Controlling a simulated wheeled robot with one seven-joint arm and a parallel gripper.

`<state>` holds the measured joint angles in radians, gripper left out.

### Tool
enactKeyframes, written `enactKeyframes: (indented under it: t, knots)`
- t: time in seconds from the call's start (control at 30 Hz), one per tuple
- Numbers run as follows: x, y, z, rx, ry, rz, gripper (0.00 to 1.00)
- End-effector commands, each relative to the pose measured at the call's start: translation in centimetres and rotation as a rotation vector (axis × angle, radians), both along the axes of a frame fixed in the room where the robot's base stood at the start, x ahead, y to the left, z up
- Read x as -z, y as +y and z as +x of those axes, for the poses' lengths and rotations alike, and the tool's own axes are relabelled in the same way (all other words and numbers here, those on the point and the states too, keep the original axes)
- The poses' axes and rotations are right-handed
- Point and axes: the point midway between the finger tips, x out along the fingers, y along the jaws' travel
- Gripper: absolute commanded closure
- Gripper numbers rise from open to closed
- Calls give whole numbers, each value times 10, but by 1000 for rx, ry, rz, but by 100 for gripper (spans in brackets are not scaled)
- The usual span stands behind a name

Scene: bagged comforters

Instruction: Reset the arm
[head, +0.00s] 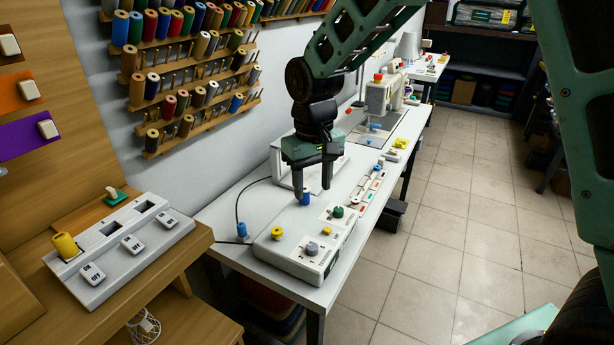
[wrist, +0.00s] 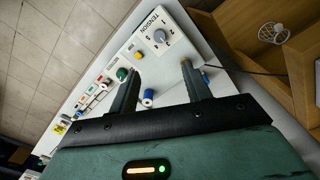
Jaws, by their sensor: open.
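My gripper (head: 313,192) hangs from the green arm, fingers down, above the white sewing table (head: 228,212). In the wrist view its two dark fingers (wrist: 160,68) are spread apart with nothing held. A blue thread spool (head: 305,197) shows by the fingertips; in the wrist view the blue spool (wrist: 147,97) appears in the gap, apart from the fingers. A white control box (head: 290,262) with a grey dial, a green knob and a yellow knob is just in front of the gripper. The wrist view shows its grey tension dial (wrist: 160,37).
A wooden bench with a white switch panel (head: 120,262) stands at left. Thread racks (head: 190,85) line the wall. A sewing machine (head: 383,95) stands farther along the table. Shelves with bagged bedding (head: 484,16) are at the back. The tiled floor (head: 450,230) at right is clear.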

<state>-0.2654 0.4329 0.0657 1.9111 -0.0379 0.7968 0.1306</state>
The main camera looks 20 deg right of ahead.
Motion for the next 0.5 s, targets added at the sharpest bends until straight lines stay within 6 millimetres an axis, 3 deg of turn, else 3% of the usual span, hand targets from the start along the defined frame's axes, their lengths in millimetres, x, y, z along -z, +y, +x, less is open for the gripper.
enactKeyframes:
  t: [0.17, 0.27, 0.37, 0.5]
  knots:
    - [-2, 3, -5, -9, 0, 4, 52]
    - [-11, 17, -32, -55, 0, 24, 52]
    - [-23, 37, -83, -141, 2, 51, 52]
    - [-32, 52, -167, -278, 1, 70, 52]
